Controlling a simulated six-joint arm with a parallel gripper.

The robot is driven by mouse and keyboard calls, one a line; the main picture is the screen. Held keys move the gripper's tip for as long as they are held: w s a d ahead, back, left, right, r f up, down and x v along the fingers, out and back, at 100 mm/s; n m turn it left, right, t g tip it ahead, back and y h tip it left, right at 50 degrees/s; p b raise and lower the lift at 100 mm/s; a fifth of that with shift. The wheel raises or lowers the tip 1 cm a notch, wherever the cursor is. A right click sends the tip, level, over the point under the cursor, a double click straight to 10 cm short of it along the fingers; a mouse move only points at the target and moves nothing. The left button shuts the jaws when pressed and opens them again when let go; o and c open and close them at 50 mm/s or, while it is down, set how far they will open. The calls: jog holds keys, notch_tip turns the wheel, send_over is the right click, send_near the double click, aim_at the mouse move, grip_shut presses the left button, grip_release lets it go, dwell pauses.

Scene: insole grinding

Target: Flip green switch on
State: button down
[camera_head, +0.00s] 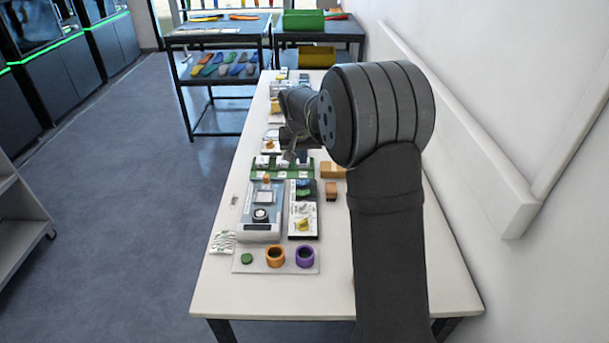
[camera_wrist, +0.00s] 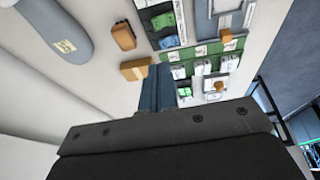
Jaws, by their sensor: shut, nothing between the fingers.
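A green panel (camera_head: 268,174) bearing several small white blocks or switches lies across the middle of the table. It also shows in the wrist view (camera_wrist: 205,49), above and right of my fingers. A dark holder with a green part (camera_head: 303,190) stands just in front of the panel; I cannot tell which item is the green switch or how it is set. My gripper (camera_head: 289,157) is shut and empty, low over the panel's far side. In the wrist view my gripper's blue-grey fingers (camera_wrist: 151,90) are together beside the panel; contact is unclear.
A grey device (camera_head: 262,212) with a screen and black knob stands in front of the panel. Orange (camera_head: 275,256) and purple (camera_head: 305,255) rings sit on a white plate. A tan block (camera_head: 332,170) lies to the right. The table's right front is mostly clear; a wall runs along its right.

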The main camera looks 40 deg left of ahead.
send_near(308, 192)
jog(key=x, duration=0.3)
jog(key=a+x, duration=0.1)
jog(key=x, duration=0.1)
jog(key=shift+w, duration=0.35)
jog(key=shift+w+f, duration=0.1)
jog(key=shift+f, duration=0.6)
jog(key=shift+d+f, duration=0.1)
jog(key=shift+w+d+f, duration=0.2)
jog(key=shift+f, duration=0.15)
jog(key=shift+s+a, duration=0.1)
